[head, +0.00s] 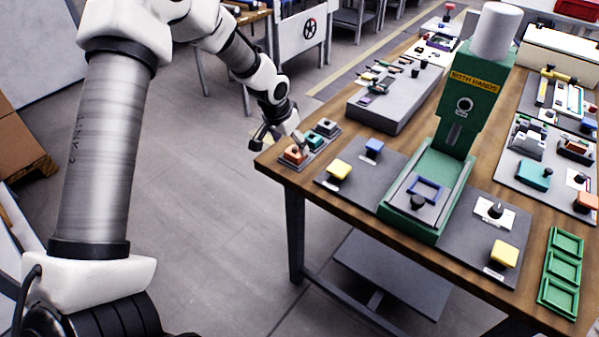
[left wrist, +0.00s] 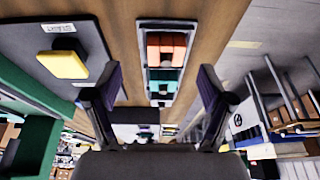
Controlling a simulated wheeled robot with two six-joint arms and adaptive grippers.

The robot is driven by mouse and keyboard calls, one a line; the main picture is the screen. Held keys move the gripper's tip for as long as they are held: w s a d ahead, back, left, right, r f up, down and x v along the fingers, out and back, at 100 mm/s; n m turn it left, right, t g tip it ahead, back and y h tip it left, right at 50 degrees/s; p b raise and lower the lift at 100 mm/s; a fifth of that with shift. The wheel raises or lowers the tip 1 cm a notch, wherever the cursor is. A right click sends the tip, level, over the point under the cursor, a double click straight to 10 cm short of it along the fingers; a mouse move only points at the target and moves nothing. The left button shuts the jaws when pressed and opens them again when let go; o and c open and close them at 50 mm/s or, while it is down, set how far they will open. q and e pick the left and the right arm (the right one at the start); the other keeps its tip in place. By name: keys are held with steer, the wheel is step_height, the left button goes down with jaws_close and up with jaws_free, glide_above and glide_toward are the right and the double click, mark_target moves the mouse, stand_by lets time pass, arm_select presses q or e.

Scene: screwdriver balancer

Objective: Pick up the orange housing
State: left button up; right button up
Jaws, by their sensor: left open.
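The orange housing (head: 293,154) sits in the near end of a small grey tray (head: 309,147) at the left corner of the wooden table. In the left wrist view the orange housing (left wrist: 166,48) lies beyond the fingertips, roughly centred between them. My left gripper (head: 279,138) is open and empty, close above the housing at the table's left edge. Its two dark fingers show apart in the left wrist view (left wrist: 160,80). I see no contact with the housing. My right gripper is not in view.
Teal (head: 326,127) and dark green pieces share the tray. A green press (head: 460,120) stands mid-table. A grey block (head: 398,100) is behind the tray.

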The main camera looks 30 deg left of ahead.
mark_target(294, 148)
arm_select(q)
steer(key=shift+w+a+r+t, duration=0.15)
steer(key=shift+a+r, duration=0.05)
steer(key=shift+r, duration=0.3)
steer(key=shift+w+a+r+t, duration=0.15)
steer(key=shift+r, duration=0.3)
steer(key=x, duration=0.7)
steer(key=shift+a+f+p, duration=0.1)
steer(key=shift+f+p, duration=0.15)
steer(key=shift+p, duration=0.15)
steer(key=c, duration=1.3)
